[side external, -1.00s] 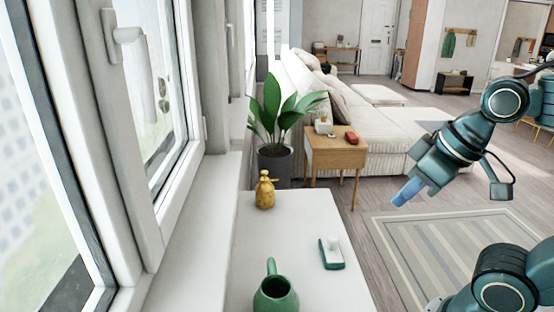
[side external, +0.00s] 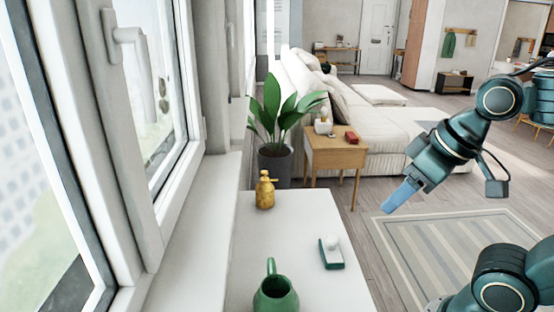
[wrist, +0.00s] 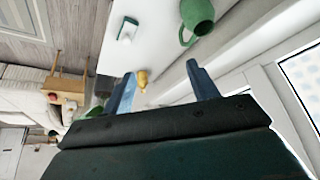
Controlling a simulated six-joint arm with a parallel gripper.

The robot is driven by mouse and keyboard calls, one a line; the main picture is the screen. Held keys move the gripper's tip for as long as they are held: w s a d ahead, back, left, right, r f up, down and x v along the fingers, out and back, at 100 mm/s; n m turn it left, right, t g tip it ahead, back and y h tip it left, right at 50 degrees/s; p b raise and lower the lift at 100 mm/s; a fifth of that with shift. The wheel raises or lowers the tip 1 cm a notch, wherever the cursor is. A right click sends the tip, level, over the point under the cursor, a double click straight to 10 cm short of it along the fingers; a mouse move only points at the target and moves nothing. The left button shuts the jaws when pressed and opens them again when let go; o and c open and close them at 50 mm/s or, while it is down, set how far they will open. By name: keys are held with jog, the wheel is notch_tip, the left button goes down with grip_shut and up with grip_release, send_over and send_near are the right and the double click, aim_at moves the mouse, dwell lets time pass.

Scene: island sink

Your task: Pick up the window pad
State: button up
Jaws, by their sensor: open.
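The window pad (side external: 331,253) is a small white and green block with a round white knob. It lies on the white counter (side external: 300,215) beside the window, and in the wrist view it shows (wrist: 127,29) near the top, left of centre. My gripper (side external: 402,196) is in the air to the right of the counter, above and apart from the pad. In the wrist view its two blue fingers (wrist: 160,85) are spread apart with nothing held between them.
A green jug (side external: 275,293) stands at the counter's near end, close to the pad. A yellow spray bottle (side external: 265,190) stands at the far end. The window frame (side external: 150,215) borders the left. A wooden side table (side external: 335,148) and potted plant (side external: 277,115) stand beyond.

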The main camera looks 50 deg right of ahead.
jog(key=w+d+f+m+g, duration=0.1)
jog(key=w+d+m+g, duration=0.15)
jog(key=w+m, duration=0.35)
jog(key=m+g, duration=0.3)
jog(key=m, duration=0.9)
send_over(333, 236)
notch_tip(333, 236, down, 17)
jog(key=shift+r, duration=0.15)
jog(key=shift+f, duration=4.3)
jog(key=shift+a+f, duration=0.1)
jog(key=shift+s+f, duration=0.1)
jog(key=shift+f, duration=2.4)
